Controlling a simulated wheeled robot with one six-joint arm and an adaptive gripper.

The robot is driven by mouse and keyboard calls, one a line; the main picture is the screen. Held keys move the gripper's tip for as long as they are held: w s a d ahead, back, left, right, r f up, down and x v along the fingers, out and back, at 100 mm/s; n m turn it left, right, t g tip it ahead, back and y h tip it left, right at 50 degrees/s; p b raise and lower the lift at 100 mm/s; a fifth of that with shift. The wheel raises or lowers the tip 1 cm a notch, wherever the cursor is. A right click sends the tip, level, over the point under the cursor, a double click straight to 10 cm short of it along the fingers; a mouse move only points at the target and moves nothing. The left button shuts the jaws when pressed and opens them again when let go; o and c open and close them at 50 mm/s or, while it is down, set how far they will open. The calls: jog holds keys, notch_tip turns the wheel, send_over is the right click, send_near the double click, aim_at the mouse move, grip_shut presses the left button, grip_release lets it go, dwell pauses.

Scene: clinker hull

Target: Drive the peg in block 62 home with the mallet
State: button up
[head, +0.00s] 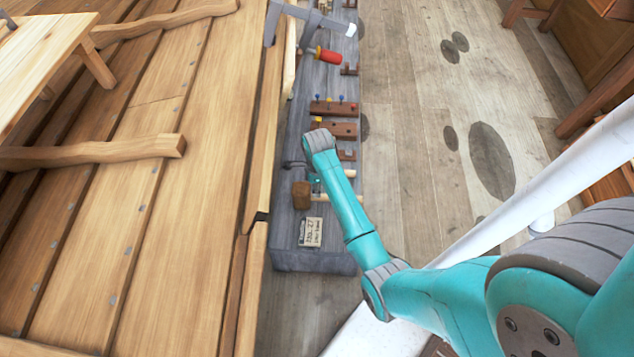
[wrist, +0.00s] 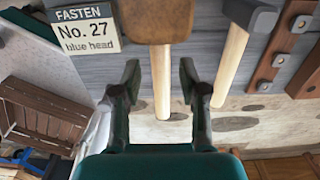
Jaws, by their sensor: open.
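The mallet has a brown wooden head (head: 301,195) on the grey bench and a pale handle that reaches over the bench's right edge. In the wrist view its head (wrist: 160,22) is at the top and its handle (wrist: 161,75) runs down between my fingers. My gripper (wrist: 159,84) is open around the handle line; I cannot tell whether either finger touches it. A brown block (head: 333,108) carries small coloured-headed pieces, and another brown block (head: 345,131) lies nearer. No number 62 is legible on either.
A card (wrist: 85,32) reads "FASTEN No. 27 blue head". A grey-headed hammer (wrist: 250,14) lies right of the mallet. A red-handled tool (head: 328,55) lies farther along the grey bench (head: 285,255). The planked hull (head: 110,220) borders the left; open floor lies right.

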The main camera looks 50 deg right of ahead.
jog(key=shift+f, duration=3.35)
grip_shut()
jog(key=shift+r, duration=0.65)
jog(key=shift+r, duration=4)
jog(key=shift+c, duration=2.4)
grip_release()
grip_shut()
